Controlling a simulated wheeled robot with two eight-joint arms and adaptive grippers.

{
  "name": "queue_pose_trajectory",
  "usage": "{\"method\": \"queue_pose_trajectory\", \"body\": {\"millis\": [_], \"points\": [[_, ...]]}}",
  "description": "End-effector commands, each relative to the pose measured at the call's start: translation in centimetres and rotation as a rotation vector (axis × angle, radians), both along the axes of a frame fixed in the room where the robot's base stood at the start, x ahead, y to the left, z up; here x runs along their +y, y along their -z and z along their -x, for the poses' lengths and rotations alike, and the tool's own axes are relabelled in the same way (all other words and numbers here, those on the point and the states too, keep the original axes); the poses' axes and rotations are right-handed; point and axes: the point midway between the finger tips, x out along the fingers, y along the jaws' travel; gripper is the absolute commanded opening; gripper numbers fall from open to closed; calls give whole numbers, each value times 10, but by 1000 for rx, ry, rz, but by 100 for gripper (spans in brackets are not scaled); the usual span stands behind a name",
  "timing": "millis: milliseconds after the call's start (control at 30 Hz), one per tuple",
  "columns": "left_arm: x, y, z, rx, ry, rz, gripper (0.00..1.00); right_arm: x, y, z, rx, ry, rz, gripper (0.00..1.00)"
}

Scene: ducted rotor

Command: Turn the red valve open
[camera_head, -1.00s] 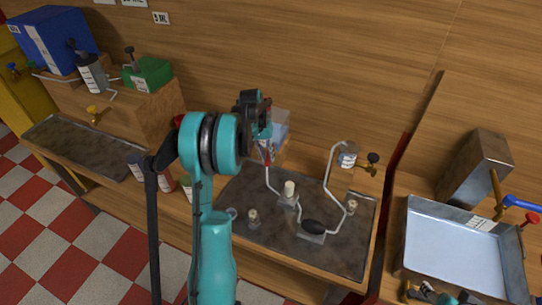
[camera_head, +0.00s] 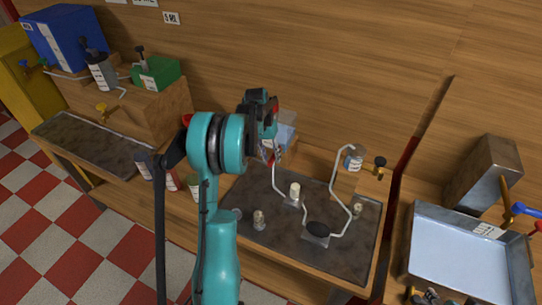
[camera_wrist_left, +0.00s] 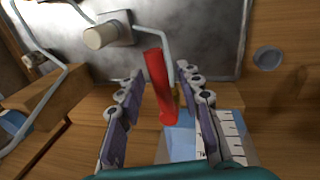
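The red valve handle (camera_wrist_left: 158,88) is a long red bar in the left wrist view. It lies between the two fingers of my left gripper (camera_wrist_left: 160,75), with a gap visible on each side. The fingers are apart, and I see no clear contact. In the head view my left gripper (camera_head: 268,150) is over the back left of the dark metal plate (camera_head: 262,190), pointing down. It hides most of the red handle there. At the bottom right edge of the head view, cut-off grey and teal parts may be my right gripper; its fingers are unclear.
A blue-and-white box (camera_head: 286,135) is just behind the gripper. A steel tray (camera_head: 455,262) is at right. Wooden walls close off the back.

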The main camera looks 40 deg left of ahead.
Motion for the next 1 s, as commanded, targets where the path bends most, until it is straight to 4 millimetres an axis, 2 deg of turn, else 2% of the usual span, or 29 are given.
{"method": "queue_pose_trajectory", "body": {"millis": [267,367,467,800,1000], "points": [[0,0,0,0,-1,1,39,0,0,0,0,0,0,50],[1,-6,0,0,-1,1,39,0,0,0,0,0,0,50],[4,-20,1,0,-2,1,39,0,0,0,0,0,0,50],[17,-91,6,0,-1,1,39,0,0,0,0,0,0,50],[22,-114,7,0,-1,1,39,0,0,0,0,0,0,50]]}}
